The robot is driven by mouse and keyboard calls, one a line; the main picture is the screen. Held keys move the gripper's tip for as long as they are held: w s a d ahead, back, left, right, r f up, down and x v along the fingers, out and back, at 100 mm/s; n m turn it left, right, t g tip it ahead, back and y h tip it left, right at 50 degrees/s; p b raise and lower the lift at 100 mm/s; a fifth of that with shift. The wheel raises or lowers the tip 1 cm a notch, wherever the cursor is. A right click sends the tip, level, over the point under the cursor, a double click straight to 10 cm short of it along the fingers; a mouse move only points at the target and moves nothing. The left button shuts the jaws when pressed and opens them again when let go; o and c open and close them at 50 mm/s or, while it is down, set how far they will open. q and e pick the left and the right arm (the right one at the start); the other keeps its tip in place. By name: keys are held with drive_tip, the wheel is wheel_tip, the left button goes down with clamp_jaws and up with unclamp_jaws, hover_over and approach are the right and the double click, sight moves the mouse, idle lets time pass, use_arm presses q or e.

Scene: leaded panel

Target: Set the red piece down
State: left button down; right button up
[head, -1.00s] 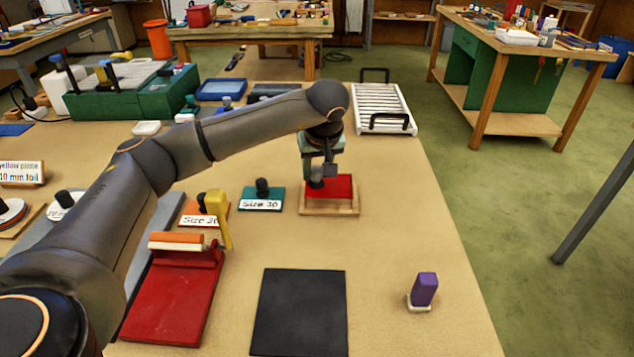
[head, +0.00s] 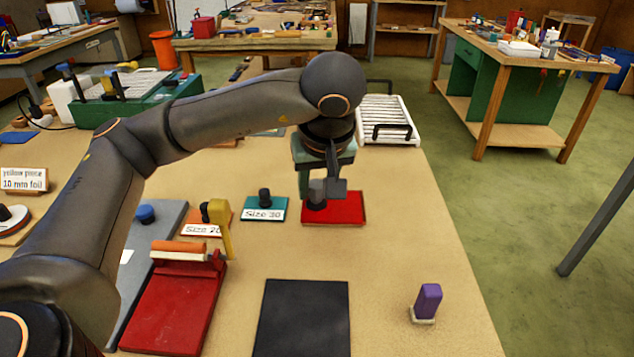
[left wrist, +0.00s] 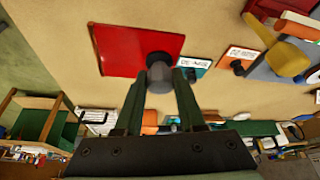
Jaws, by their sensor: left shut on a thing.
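The red piece (head: 347,208) is a flat red square plate with a dark round knob. My left gripper (head: 324,188) is shut on that knob, with the plate level below the fingers. The plate now covers almost all of the wooden holder that it was on, and looks raised off it; the exact gap cannot be told. In the left wrist view the red piece (left wrist: 122,50) hangs at the fingertips of my left gripper (left wrist: 160,76), with the grey knob between the two fingers. My right gripper is not in view.
A black square mat (head: 302,318) lies bare at the front of the bench. A purple-handled block (head: 428,299) stands to its right. The "Size 30" plate (head: 264,208) is near. A white rack (head: 385,122) stands behind.

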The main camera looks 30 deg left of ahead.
use_arm(q)
drive_tip(key=c, duration=1)
unclamp_jaws()
drive_tip(key=shift+c, duration=0.2)
clamp_jaws()
